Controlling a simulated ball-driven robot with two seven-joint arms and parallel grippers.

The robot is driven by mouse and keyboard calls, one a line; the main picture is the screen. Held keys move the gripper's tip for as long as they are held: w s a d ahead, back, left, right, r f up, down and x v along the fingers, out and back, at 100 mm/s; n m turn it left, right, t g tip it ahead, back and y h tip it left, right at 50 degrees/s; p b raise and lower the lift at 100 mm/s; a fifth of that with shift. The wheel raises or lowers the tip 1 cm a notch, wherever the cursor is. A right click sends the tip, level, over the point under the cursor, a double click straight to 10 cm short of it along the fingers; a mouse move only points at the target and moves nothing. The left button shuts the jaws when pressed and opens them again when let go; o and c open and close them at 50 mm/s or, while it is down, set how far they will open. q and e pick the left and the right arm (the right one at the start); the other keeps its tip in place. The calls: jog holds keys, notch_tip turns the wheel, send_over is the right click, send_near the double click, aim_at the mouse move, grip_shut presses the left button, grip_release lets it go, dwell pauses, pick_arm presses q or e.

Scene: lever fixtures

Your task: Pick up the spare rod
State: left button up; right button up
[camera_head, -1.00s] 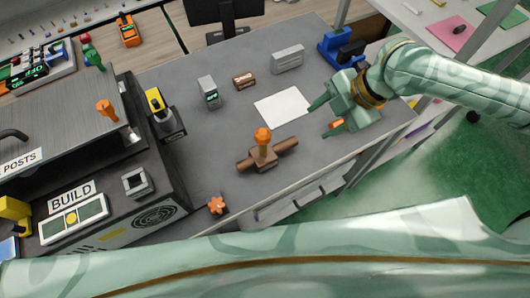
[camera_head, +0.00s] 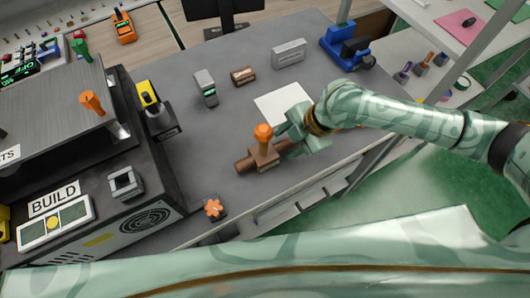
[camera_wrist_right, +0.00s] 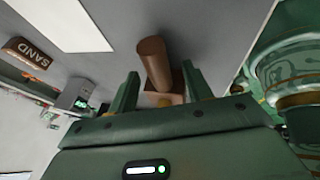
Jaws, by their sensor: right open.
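A brown rod (camera_head: 245,165) lies on the grey table and passes through or against a brown block, with an orange-topped post (camera_head: 264,134) standing on the block. I cannot tell whether this is the spare rod. My right gripper (camera_head: 287,139) is at the rod's right end, partly hiding it. In the right wrist view the open fingers (camera_wrist_right: 163,88) stand apart on either side of the brown rod (camera_wrist_right: 154,62) and its block. I cannot tell whether they touch it. My left gripper is out of view.
A white sheet (camera_head: 284,104) lies behind the gripper. A brown SAND block (camera_head: 243,76), a grey device (camera_head: 206,88) and a grey box (camera_head: 289,53) stand farther back. A dark machine (camera_head: 140,205) fills the left. An orange knob (camera_head: 213,208) is near the front edge.

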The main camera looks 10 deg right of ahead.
jog(key=shift+a+f, duration=0.15)
jog(key=shift+f, duration=0.1)
grip_shut()
jog(key=shift+r, duration=0.1)
